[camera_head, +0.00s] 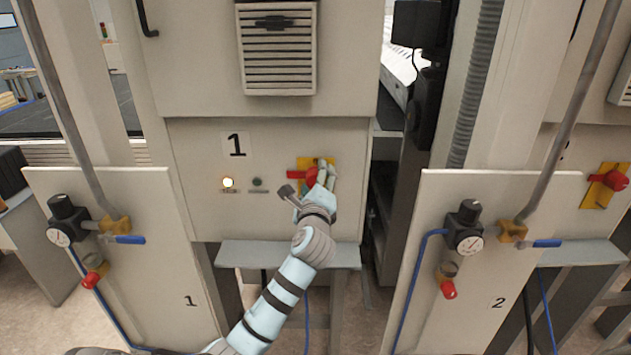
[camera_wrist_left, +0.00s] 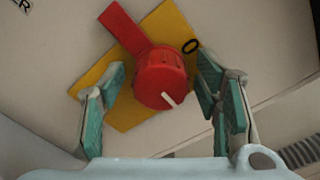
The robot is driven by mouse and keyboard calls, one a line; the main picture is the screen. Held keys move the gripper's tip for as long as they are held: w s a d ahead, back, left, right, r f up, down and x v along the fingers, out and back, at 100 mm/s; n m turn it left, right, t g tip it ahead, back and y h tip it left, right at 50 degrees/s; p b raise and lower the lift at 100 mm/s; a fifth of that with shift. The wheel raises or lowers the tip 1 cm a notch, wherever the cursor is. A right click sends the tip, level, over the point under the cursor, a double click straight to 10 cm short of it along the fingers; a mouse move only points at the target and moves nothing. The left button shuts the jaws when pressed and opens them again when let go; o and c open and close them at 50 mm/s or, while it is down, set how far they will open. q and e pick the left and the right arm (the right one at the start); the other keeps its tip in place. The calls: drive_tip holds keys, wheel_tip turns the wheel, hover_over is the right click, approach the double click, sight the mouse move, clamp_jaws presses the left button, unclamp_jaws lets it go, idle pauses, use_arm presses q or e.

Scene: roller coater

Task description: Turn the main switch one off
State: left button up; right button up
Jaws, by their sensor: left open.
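Main switch one is a red rotary knob on a yellow plate, on the cabinet panel marked 1. In the head view its red handle (camera_head: 296,175) points left, and my gripper hides part of it. In the left wrist view the red knob (camera_wrist_left: 160,76) has a white mark, and its handle extends to the upper left over the yellow plate (camera_wrist_left: 168,24). My left gripper (camera_head: 318,182) is at the switch. In the wrist view its open fingers (camera_wrist_left: 163,82) stand on either side of the knob; contact cannot be told. My right gripper is not in view.
A lit lamp (camera_head: 228,182) and a dark green one (camera_head: 258,183) sit left of the switch. A grey ledge (camera_head: 240,253) juts out below. Gauge panels with blue-handled valves stand left (camera_head: 150,290) and right (camera_head: 440,200). Another red switch (camera_head: 612,180) is far right.

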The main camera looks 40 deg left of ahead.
use_arm(q)
drive_tip(key=shift+c, duration=0.4)
drive_tip(key=c, duration=1.1)
drive_tip(key=shift+o, duration=0.2)
drive_tip(key=shift+n, duration=0.3)
drive_tip(key=n, duration=0.2)
drive_tip(key=shift+n+p, duration=0.3)
drive_tip(key=shift+p, duration=0.1)
drive_tip(key=n, duration=0.2)
drive_tip(key=shift+n, duration=0.4)
drive_tip(key=n, duration=0.5)
drive_tip(key=shift+f+b, duration=0.15)
drive_tip(key=shift+b, duration=0.25)
drive_tip(key=n+b, duration=0.2)
drive_tip(key=n, duration=0.4)
drive_tip(key=shift+n, duration=0.4)
